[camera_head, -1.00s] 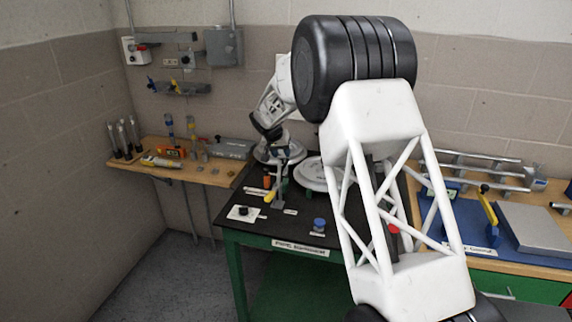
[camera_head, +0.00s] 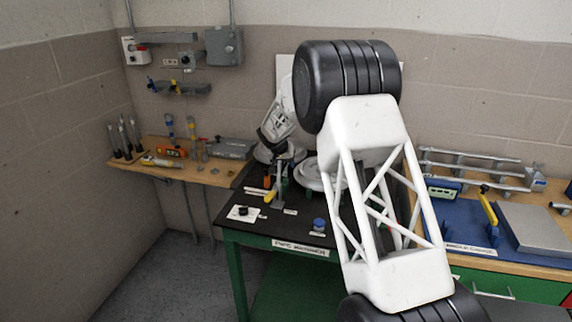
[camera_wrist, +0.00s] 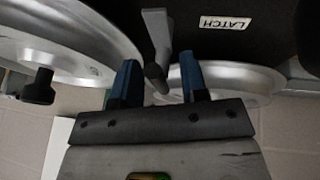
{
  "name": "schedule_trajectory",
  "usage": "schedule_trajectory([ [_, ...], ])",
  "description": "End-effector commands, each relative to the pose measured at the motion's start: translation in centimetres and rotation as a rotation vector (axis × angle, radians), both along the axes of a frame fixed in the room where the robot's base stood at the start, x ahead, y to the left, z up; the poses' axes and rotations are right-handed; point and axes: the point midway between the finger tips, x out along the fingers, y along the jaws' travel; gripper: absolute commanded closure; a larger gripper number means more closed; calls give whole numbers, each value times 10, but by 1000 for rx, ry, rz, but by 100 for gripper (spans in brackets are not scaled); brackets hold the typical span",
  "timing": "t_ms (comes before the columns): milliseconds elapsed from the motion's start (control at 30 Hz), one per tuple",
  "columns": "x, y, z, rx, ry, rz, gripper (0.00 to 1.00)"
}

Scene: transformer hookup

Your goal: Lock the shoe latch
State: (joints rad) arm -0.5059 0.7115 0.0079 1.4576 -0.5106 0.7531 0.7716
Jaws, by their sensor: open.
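In the wrist view a grey latch lever (camera_wrist: 158,38) stands beside a white label reading LATCH (camera_wrist: 227,23). Its dark grey end lies between the two blue-and-black fingers of my gripper (camera_wrist: 159,64). The gripper is open, with a finger on either side of the lever. I cannot tell whether either finger touches it. In the head view my gripper (camera_head: 284,150) is over the black-topped table (camera_head: 262,226), and the latch is hard to make out there.
Large silvery discs (camera_wrist: 225,80) flank the lever, and a black knob (camera_wrist: 38,88) hangs at the left. In the head view a yellow handle (camera_head: 271,195), a blue knob (camera_head: 319,224) and a white plate with a black knob (camera_head: 242,213) are on the table.

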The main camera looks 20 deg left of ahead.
Motion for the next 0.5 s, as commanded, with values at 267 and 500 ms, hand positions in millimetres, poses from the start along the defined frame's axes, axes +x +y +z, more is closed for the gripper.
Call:
schedule_trajectory([
  [267,0,0,0,0,0,0,77],
  [500,0,-1,0,-1,0,0,100],
])
